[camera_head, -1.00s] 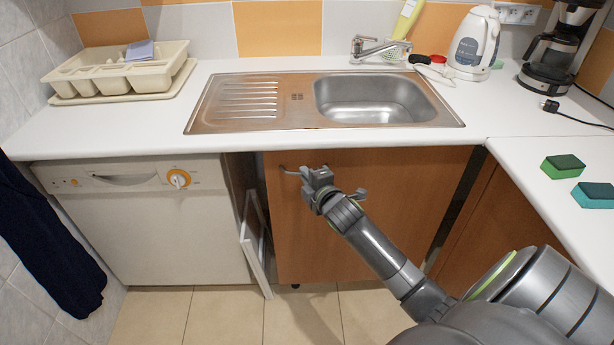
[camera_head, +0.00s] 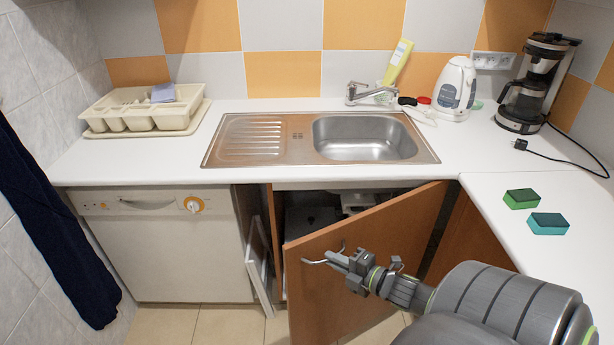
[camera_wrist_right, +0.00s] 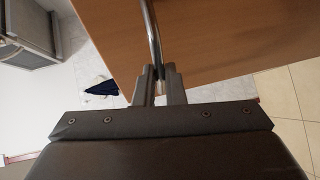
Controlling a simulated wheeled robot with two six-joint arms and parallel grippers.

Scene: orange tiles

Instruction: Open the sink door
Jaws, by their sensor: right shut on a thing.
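The sink door (camera_head: 345,275) is a brown wooden panel under the sink. It stands partly open, its left edge swung out toward me, with the dark cabinet inside (camera_head: 310,215) showing behind it. Its curved metal handle (camera_head: 322,260) is near the door's upper left corner. My right gripper (camera_head: 340,260) is shut on the handle. In the right wrist view the metal handle (camera_wrist_right: 152,35) runs down between the two fingers (camera_wrist_right: 158,85), in front of the wooden door (camera_wrist_right: 205,40). My left gripper is not in view.
The steel sink (camera_head: 365,137) is set in the white counter (camera_head: 130,160) above the door. A white dishwasher (camera_head: 165,245) stands to the left, with a leaning white frame (camera_head: 258,262) beside the cabinet. Two sponges (camera_head: 521,198) lie on the right counter. Tiled floor (camera_head: 225,323) is below.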

